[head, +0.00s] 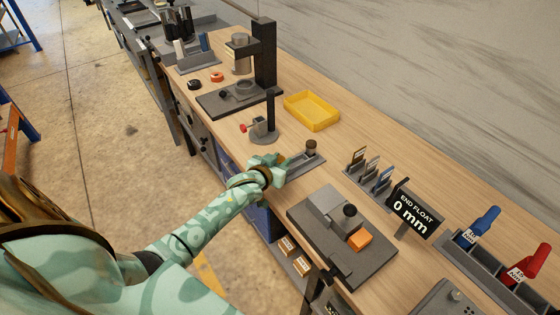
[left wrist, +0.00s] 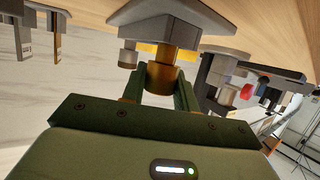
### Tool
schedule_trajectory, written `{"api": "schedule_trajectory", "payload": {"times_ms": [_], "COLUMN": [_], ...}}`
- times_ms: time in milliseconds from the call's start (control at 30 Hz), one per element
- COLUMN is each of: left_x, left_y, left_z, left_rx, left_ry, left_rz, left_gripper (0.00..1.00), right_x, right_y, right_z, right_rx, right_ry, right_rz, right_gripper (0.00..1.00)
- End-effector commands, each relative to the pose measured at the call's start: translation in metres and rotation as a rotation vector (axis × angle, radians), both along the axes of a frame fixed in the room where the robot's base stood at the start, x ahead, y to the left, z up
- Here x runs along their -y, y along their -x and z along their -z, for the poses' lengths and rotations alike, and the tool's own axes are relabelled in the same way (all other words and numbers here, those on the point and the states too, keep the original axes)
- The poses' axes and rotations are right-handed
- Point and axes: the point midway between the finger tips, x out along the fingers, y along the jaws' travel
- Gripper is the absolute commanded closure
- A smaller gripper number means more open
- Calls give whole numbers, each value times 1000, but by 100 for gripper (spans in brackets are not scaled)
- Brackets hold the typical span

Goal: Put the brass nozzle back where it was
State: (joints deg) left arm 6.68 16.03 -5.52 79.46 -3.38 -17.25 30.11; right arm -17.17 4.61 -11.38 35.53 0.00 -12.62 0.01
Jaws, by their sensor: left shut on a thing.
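My left gripper (head: 277,166) is at the near left end of a small grey tray (head: 305,167) on the bench. In the left wrist view, the gripper (left wrist: 160,90) is shut on the brass nozzle (left wrist: 161,76), a short brass cylinder between the two green fingers. The grey tray (left wrist: 165,18) lies just beyond the nozzle there. I cannot tell whether the nozzle touches the tray. A small grey cylinder with a dark top (head: 311,147) stands at the tray's far end. My right gripper is not in view.
A yellow bin (head: 312,110) and a stand with a red knob (head: 262,130) are beyond the tray. A dark fixture plate with an orange block (head: 360,239) is nearer. A card rack (head: 368,180) and the "END FLOAT 0 mm" sign (head: 413,213) are at the right.

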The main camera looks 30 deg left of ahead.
Motion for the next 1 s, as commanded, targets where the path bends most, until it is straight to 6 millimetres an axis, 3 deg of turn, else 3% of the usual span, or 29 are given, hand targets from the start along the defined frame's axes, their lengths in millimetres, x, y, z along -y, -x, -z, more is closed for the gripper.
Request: {"api": "schedule_trajectory", "payload": {"times_ms": [67, 100, 167, 467, 567, 1000], "left_x": [0, 0, 0, 0, 1, 7], "left_y": [0, 0, 0, 0, 8, 97], "left_z": [3, 3, 3, 0, -4, -36], "left_rx": [0, -1, -1, 0, -1, -2], "left_ry": [1, 1, 1, 0, 0, 1], "left_rz": [0, 0, 0, 0, 0, 0], "left_gripper": [93, 62, 49, 49, 49, 49], "right_x": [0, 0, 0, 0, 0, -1], "right_y": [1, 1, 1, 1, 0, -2], "right_z": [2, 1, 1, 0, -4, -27], "right_rx": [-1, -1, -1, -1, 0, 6], "right_ry": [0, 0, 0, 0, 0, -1], "right_rz": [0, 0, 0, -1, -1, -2], "right_gripper": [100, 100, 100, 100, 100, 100]}}
